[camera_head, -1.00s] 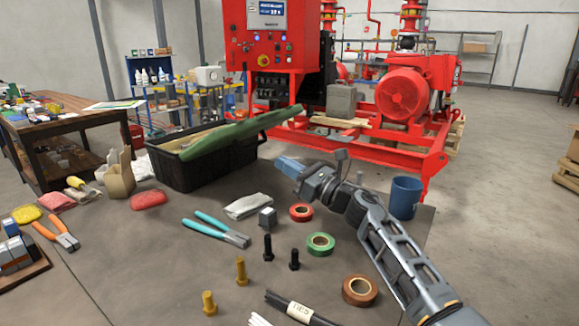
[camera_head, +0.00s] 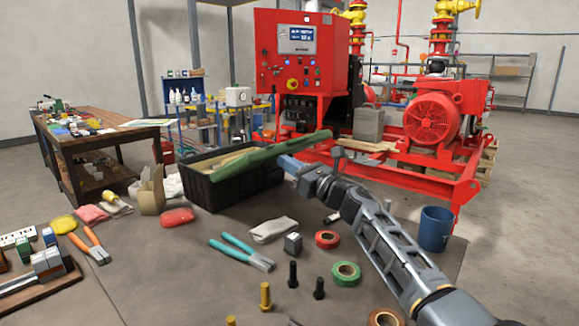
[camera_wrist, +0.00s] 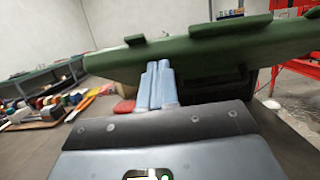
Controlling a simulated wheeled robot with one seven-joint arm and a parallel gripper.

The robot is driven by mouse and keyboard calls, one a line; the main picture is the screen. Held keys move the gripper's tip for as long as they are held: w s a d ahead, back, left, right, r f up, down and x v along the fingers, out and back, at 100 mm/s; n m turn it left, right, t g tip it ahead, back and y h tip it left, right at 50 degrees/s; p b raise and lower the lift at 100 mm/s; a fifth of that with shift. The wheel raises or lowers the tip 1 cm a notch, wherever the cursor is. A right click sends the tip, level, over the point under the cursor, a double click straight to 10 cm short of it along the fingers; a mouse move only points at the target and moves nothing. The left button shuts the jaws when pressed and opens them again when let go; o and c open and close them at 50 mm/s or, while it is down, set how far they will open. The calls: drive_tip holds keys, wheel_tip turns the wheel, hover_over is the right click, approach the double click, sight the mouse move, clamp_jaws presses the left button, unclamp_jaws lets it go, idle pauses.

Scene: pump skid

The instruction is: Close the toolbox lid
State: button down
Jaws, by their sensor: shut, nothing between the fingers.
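The toolbox is a black open-topped box (camera_head: 230,191) at the far side of the grey table in the head view. Its green lid (camera_head: 262,155) stands partly open, tilted above the box, with its right end sticking out past the box. In the wrist view the lid (camera_wrist: 215,48) stretches across the upper picture. My gripper (camera_head: 285,162) is at the right end of the lid, its blue fingers shut and empty. In the wrist view the fingers (camera_wrist: 157,80) reach up to the lower edge of the lid; I cannot tell whether they touch it.
Teal-handled pliers (camera_head: 243,251), a grey cloth (camera_head: 274,229), bolts and tape rolls (camera_head: 345,273) lie in front of the box. A blue mug (camera_head: 435,228) stands at the right. A cardboard holder (camera_head: 152,192) is left of the box. The red pump skid (camera_head: 430,170) stands behind.

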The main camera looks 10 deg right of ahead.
drive_tip(key=shift+r, duration=0.1)
drive_tip(key=shift+w+r+p, duration=0.1)
drive_tip(key=shift+r+p, duration=0.45)
drive_tip(key=shift+p, duration=0.55)
drive_tip(key=shift+a+r+g+h+p, duration=0.1)
drive_tip(key=shift+r+g+h+p, duration=0.1)
drive_tip(key=shift+g+h+p, duration=0.1)
